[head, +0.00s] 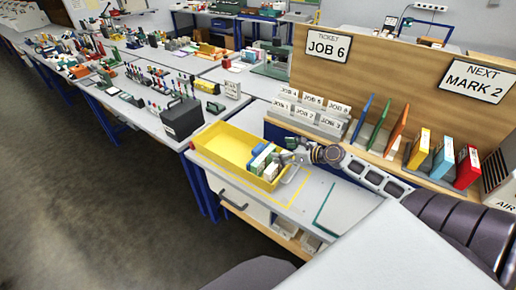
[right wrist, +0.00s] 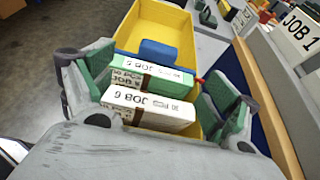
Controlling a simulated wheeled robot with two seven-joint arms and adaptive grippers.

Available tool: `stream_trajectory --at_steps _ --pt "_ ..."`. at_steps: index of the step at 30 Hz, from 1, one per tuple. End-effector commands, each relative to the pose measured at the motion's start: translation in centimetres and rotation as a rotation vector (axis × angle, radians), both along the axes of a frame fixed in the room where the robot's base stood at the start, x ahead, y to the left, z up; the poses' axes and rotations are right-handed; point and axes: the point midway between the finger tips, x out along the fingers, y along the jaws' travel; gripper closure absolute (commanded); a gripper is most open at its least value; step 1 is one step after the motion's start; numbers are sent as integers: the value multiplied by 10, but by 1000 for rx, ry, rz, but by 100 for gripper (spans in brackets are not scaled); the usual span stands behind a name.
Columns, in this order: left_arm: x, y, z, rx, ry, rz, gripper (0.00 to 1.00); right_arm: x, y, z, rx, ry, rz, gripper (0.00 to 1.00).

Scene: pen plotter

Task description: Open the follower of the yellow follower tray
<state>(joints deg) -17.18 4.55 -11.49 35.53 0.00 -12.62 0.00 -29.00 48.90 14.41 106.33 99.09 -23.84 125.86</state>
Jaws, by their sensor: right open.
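The yellow follower tray (head: 222,141) stands on the bench top in the head view, its far part empty. It also shows in the right wrist view (right wrist: 182,23). Two boxes stand upright at its near end: a green-and-white box (right wrist: 150,72) and a white box labelled JOB 6 (right wrist: 150,107). A blue block (right wrist: 160,52) stands just behind them; I cannot tell whether it is the follower. My right gripper (head: 287,156) is at the tray's right end. In the right wrist view its open green-padded fingers (right wrist: 155,88) lie either side of the boxes. My left gripper is not in view.
A wooden board with a JOB 6 ticket (head: 327,46) stands behind the bench. Job-labelled slots (head: 305,115) and coloured upright panels (head: 379,125) are behind the tray. A dark box (head: 183,118) stands left of it. A yellow outline (head: 303,205) marks bare bench at the front.

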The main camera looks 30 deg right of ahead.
Motion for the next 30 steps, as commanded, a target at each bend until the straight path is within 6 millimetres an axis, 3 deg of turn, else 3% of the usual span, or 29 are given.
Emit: stream_trajectory --at_steps 30 --pt "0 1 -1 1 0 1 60 47 19 -20 -2 -2 0 12"
